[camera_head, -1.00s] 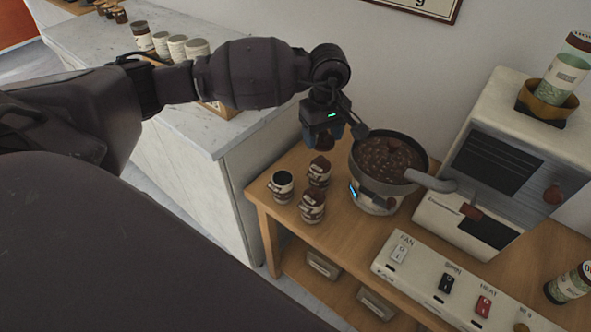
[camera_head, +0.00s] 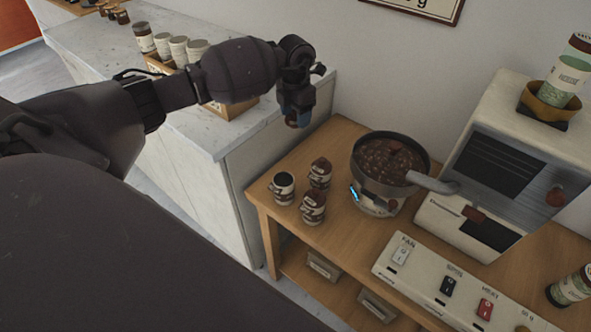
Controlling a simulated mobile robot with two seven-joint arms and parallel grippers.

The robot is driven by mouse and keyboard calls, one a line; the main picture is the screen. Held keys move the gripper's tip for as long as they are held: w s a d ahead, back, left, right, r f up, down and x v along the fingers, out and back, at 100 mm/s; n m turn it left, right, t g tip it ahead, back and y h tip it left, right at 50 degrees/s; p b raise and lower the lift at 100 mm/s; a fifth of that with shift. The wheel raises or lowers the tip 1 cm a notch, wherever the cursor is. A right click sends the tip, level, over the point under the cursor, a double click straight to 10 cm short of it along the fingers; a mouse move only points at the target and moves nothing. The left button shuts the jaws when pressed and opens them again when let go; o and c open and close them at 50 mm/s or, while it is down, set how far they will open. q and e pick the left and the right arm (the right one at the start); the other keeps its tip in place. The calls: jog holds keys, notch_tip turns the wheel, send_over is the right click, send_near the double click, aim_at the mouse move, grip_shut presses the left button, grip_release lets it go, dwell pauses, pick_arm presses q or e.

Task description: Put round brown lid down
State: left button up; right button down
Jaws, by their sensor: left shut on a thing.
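My left gripper (camera_head: 297,118) is shut on a small brown thing, apparently the round brown lid (camera_head: 293,125), which is mostly hidden by the fingers. It is held in the air near the right end of the marble counter, behind and above the cups. On the wooden table stand an open cup with a dark inside (camera_head: 283,188) and two cups with brown tops, one at the back (camera_head: 320,173) and one in front (camera_head: 313,207). My right gripper is not in view.
A round roaster pan of beans (camera_head: 390,165) stands right of the cups, beside a white machine (camera_head: 490,165). A switch panel (camera_head: 450,285) lies in front. Bare wood (camera_head: 340,137) shows behind the cups.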

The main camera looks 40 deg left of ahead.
pick_arm(q)
jog(key=b, duration=0.2)
send_over(296, 171)
notch_tip(296, 171, down, 15)
jog(key=shift+r, duration=0.1)
jog(key=shift+f, duration=2.35)
jog(key=shift+f+b, duration=0.25)
jog(key=shift+b, duration=0.05)
jog(key=shift+r, duration=0.1)
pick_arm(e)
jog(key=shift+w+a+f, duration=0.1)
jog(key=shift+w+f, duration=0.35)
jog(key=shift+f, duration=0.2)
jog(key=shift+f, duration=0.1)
pick_arm(q)
jog(key=shift+f, duration=0.25)
jog(key=o, duration=0.9)
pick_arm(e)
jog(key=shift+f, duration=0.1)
